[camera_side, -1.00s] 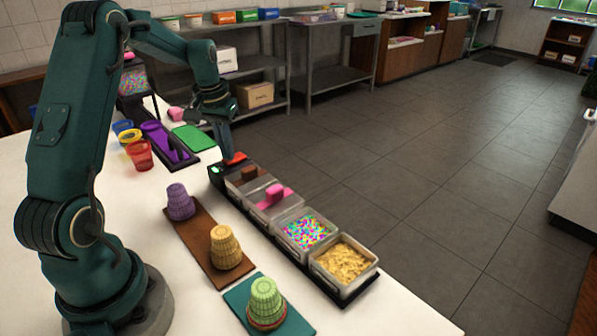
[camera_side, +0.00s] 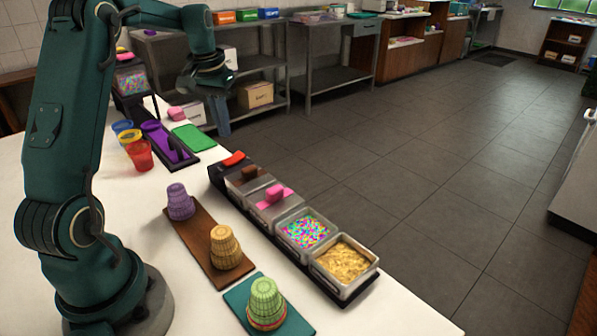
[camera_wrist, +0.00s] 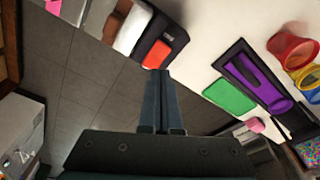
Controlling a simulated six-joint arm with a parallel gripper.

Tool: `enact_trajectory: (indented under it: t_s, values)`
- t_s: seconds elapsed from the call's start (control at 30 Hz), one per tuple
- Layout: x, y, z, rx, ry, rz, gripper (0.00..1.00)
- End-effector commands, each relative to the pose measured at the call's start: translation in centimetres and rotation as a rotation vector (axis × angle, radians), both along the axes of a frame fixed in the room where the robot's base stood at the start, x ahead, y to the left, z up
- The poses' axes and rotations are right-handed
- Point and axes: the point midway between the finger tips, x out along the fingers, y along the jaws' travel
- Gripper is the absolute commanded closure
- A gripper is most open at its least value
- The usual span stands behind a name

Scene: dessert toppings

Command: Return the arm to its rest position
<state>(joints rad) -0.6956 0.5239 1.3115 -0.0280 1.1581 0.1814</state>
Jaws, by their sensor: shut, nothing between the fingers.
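The black topping tray (camera_side: 217,178) holds several bins.
Purple, yellow and green cup stacks stand on a brown board (camera_side: 205,238) and a teal board (camera_side: 306,325). A purple scoop in a black holder (camera_side: 190,160), a green mat (camera_side: 193,137) and coloured cups (camera_side: 140,155) are at the left. Shelves stand behind.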

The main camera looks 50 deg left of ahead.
Motion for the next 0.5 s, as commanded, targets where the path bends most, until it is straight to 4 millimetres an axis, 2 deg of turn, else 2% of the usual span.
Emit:
enact_trajectory:
  t_s: [0.2, 0.5]
  values:
    - [-0.02, -0.01, 1.14, 0.0, -0.001, 0.0, 1.0]
    - [0.03, -0.1, 1.18, 0.0, 0.0, -0.003, 1.0]
